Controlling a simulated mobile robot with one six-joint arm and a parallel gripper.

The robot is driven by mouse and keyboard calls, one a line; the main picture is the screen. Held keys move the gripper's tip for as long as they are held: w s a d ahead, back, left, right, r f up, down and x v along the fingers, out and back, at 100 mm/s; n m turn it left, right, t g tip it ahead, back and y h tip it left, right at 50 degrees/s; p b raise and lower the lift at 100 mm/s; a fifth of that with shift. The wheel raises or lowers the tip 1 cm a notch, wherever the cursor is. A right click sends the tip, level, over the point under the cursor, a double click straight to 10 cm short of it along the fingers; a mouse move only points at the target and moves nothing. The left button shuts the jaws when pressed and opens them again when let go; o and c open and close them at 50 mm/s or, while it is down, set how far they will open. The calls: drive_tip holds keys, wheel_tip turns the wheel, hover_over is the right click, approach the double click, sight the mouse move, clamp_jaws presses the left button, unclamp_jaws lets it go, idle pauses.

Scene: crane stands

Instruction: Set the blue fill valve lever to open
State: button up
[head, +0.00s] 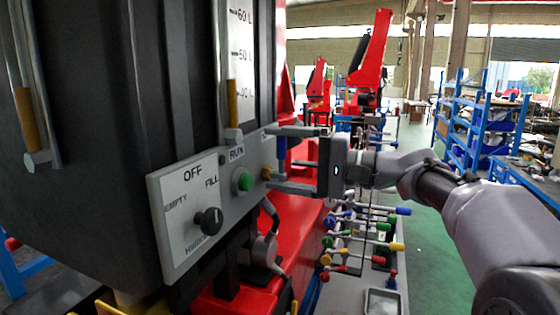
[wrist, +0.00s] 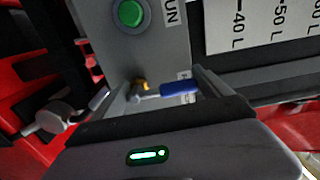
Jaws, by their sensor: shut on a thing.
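The blue fill valve lever (head: 282,149) is on the grey panel, right of the green button. In the head view its blue handle points up from a brass-coloured pivot (head: 266,173). The wrist view shows the blue handle (wrist: 180,87), its grey stem and the brass pivot (wrist: 142,86). My gripper (head: 276,159) is at the panel with one finger above and one below the lever. It is shut on the lever, with the handle's end against one finger in the wrist view (wrist: 155,88). A label behind the handle is mostly hidden.
The panel (head: 175,238) has a black selector knob (head: 209,220) and a green button (head: 244,182) close by. A dark tank (head: 110,90) with a litre scale stands above. A rack of coloured levers (head: 365,235) is below my arm. Green floor is open at right.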

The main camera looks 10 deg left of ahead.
drive_tip(key=o, duration=1.9)
drive_tip(key=d, duration=0.5)
drive_tip(key=s+d+p, duration=0.1)
drive_tip(key=d, duration=0.5)
drive_tip(key=s+d, duration=0.1)
drive_tip(key=d, duration=0.5)
drive_tip(key=shift+s+d, duration=0.15)
drive_tip(key=shift+s, duration=0.1)
